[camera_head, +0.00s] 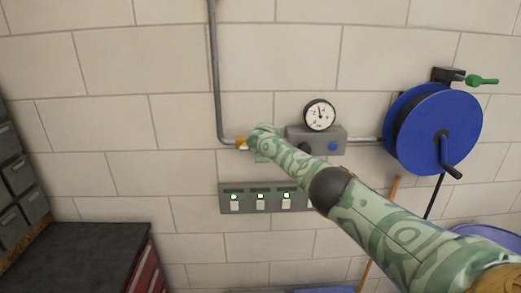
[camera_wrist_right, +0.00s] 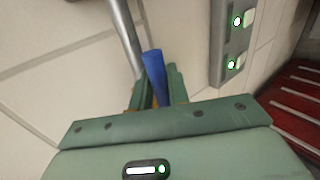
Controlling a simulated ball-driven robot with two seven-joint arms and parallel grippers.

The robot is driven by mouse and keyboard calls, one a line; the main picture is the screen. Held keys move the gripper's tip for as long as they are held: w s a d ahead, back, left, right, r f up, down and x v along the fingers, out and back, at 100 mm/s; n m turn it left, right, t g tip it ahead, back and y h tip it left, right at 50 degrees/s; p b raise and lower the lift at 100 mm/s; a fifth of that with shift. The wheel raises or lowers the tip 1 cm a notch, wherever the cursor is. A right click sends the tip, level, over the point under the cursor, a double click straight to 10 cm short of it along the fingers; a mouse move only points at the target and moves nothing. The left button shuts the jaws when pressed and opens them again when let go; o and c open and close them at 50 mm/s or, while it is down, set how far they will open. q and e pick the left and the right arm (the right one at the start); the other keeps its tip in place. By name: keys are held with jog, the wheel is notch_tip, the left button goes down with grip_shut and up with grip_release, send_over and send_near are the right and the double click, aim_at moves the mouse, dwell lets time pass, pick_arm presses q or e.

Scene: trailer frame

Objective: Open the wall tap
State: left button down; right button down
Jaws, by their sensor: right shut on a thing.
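The wall tap's blue lever (camera_wrist_right: 154,72) shows in the right wrist view, between the fingers of my right gripper (camera_wrist_right: 157,82), which is shut on it. In the head view a brass fitting (camera_head: 242,142) sits at the lower end of a grey pipe (camera_head: 216,80) on the wall. My right gripper (camera_head: 262,145) is against the wall just right of that fitting. My arm and hand hide the lever and most of the tap body in the head view. My left gripper is in neither view.
A grey box with a pressure gauge (camera_head: 320,115) and a blue knob (camera_head: 333,146) is right of the tap. A blue hose reel (camera_head: 464,115) hangs further right. A switch panel (camera_head: 230,188) with green lights is below. A dark-topped cabinet (camera_head: 80,255) stands lower left.

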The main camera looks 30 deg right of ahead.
jog(key=c, duration=1.4)
grip_release()
jog(key=shift+w, duration=0.1)
jog(key=shift+s+a+r+p, duration=0.25)
jog(key=shift+s+r+p, duration=0.1)
jog(key=shift+p, duration=0.15)
jog(key=v, duration=1.5)
jog(key=shift+s+p, duration=0.15)
jog(key=shift+p, duration=0.15)
